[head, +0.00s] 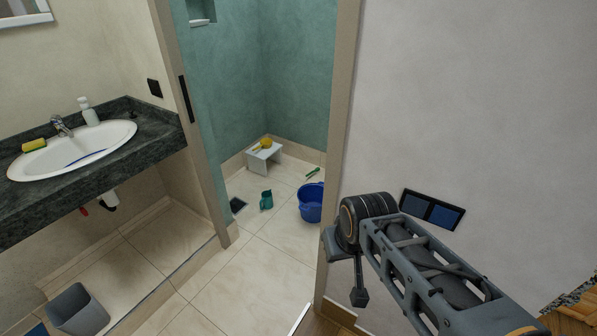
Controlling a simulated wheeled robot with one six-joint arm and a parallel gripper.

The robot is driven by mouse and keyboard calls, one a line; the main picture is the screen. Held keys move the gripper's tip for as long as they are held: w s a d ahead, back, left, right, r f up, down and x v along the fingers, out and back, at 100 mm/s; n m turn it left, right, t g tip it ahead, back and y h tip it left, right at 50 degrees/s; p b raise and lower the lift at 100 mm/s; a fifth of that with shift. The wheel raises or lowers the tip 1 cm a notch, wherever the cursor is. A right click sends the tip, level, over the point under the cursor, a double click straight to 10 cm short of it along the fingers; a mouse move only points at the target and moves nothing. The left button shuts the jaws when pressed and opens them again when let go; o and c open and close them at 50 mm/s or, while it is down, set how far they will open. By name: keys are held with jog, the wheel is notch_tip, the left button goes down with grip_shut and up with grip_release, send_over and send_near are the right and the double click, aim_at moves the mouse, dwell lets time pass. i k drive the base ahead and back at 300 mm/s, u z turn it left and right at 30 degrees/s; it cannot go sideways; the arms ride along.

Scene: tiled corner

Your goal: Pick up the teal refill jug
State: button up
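The teal refill jug (266,200) stands on the tiled floor inside the teal-walled shower area, seen through the doorway in the head view. It is small and looks upright, with open floor around it. My arm comes in from the lower right and is well nearer to me than the jug. A small dark part at its end, which seems to be my gripper (358,295), hangs down in front of the door frame and white wall. Its fingers cannot be made out, and I see nothing held there.
A blue bucket (311,203) stands right of the jug, with a green item (312,173) behind it. A white stool (263,160) bears a yellow item (266,143). Door frame (335,150) and sink counter (100,176) flank the opening; a grey bin (77,310) stands lower left.

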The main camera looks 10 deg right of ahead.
aim_at(267, 200)
jog(key=u, duration=1.7)
jog(key=i, duration=0.3)
jog(key=z, duration=0.9)
jog(key=i, duration=1.85)
jog(key=z, duration=1.4)
jog(key=i, duration=0.5)
jog(key=z, duration=0.05)
